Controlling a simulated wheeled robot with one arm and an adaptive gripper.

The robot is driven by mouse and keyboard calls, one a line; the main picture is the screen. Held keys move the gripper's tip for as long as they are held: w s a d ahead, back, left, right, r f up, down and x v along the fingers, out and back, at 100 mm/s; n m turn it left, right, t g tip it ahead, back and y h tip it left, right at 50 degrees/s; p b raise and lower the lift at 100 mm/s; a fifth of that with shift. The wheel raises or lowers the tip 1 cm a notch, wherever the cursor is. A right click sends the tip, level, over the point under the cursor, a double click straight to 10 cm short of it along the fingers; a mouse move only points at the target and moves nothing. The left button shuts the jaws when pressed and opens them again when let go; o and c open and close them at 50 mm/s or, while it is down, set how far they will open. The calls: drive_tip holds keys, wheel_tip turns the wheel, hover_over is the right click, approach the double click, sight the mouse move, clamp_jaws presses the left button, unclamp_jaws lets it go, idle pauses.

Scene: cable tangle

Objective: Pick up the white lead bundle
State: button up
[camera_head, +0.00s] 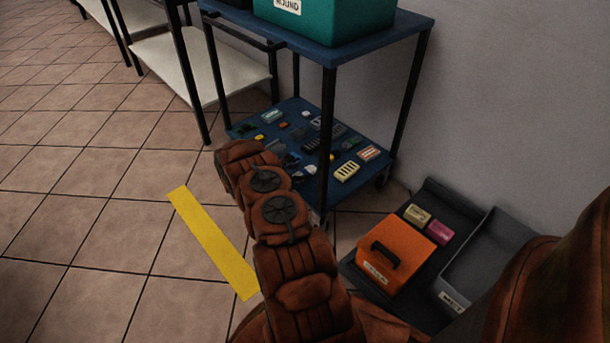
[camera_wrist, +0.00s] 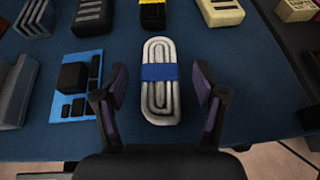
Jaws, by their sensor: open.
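The white lead bundle (camera_wrist: 159,103) is a flat oval coil with a blue band round its middle. It lies on the dark blue lower shelf (camera_wrist: 40,143) in the wrist view, near the shelf's front edge. My gripper (camera_wrist: 159,82) is open, with one finger to the left and one to the right of the bundle. No contact with the bundle is visible. In the head view my arm reaches toward the lower shelf of the blue trolley, and I cannot make out the fingers there.
A light blue board with black parts (camera_wrist: 82,84) lies left of the bundle. Several blocks line the shelf behind it. The trolley's post (camera_head: 326,140) stands close to my arm. An orange case (camera_head: 396,255) and a grey tray (camera_head: 490,255) are at the right.

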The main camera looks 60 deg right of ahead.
sight(310, 169)
drive_tip(key=x, duration=0.1)
drive_tip(key=b+x, duration=0.1)
drive_tip(key=x, duration=0.1)
drive_tip(key=b+x, duration=0.1)
drive_tip(key=shift+s+d+r, duration=0.1)
drive_tip(key=shift+s+d, duration=0.05)
drive_tip(key=shift+d, duration=0.3)
drive_tip(key=shift+c, duration=0.3)
drive_tip(key=c, duration=1.2)
drive_tip(key=shift+r, duration=0.15)
